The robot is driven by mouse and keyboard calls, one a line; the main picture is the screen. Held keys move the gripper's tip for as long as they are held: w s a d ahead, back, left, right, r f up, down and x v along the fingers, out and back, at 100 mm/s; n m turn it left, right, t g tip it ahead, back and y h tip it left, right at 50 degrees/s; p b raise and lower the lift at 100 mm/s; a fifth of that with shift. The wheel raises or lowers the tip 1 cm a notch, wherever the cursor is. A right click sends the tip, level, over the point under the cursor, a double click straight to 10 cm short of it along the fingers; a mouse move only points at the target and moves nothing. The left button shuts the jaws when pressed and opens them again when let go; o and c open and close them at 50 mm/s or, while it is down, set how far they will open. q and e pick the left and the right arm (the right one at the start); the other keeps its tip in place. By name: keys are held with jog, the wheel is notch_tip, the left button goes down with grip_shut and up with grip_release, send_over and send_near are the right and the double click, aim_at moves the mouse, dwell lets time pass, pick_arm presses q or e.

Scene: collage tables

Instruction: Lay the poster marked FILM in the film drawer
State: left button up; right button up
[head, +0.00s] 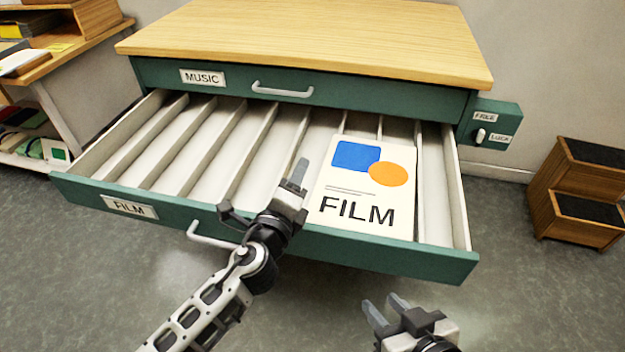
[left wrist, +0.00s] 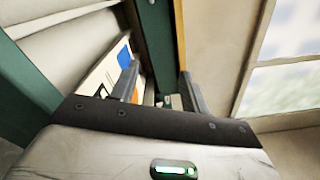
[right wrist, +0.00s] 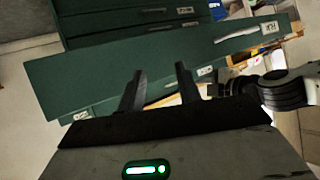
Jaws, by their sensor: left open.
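The white poster marked FILM (head: 357,193), with a blue block and an orange circle, lies face up across the right part of the open film drawer (head: 128,208). Its lower edge is close to the drawer's front wall; I cannot tell if it touches. Part of the poster shows in the left wrist view (left wrist: 98,82). My left gripper (head: 299,174) is open and empty, just left of the poster over the drawer. My right gripper (head: 384,306) is open and empty, in front of and below the drawer front, which it faces in the right wrist view (right wrist: 160,72).
The shut MUSIC drawer (head: 330,92) is above, under the wooden top (head: 310,35). A switch box (head: 490,128) marked FREE and LOCK sits on the cabinet's right side. Wooden steps (head: 575,185) stand right, a shelf (head: 60,60) left. Several dividers (head: 205,150) run along the drawer.

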pick_arm(q)
jog(key=shift+w+a+r+p, duration=0.2)
jog(key=shift+a+r, duration=0.05)
jog(key=shift+a, duration=0.3)
jog(key=shift+w+a+r+p, duration=0.15)
jog(key=shift+a+r, duration=0.1)
jog(key=shift+a, duration=0.3)
pick_arm(e)
jog(key=shift+r, duration=0.6)
jog(key=shift+f, duration=0.15)
pick_arm(q)
notch_tip(320, 180, up, 6)
jog(key=a+p, duration=0.2)
jog(key=p, duration=0.4)
jog(key=shift+w+a, duration=0.35)
pick_arm(e)
jog(key=shift+s+d+f+n+g+h, duration=0.2)
jog(key=shift+s+d+n+g+h, duration=0.1)
jog(key=shift+d+g+h, duration=0.3)
pick_arm(q)
jog(key=shift+r, duration=0.1)
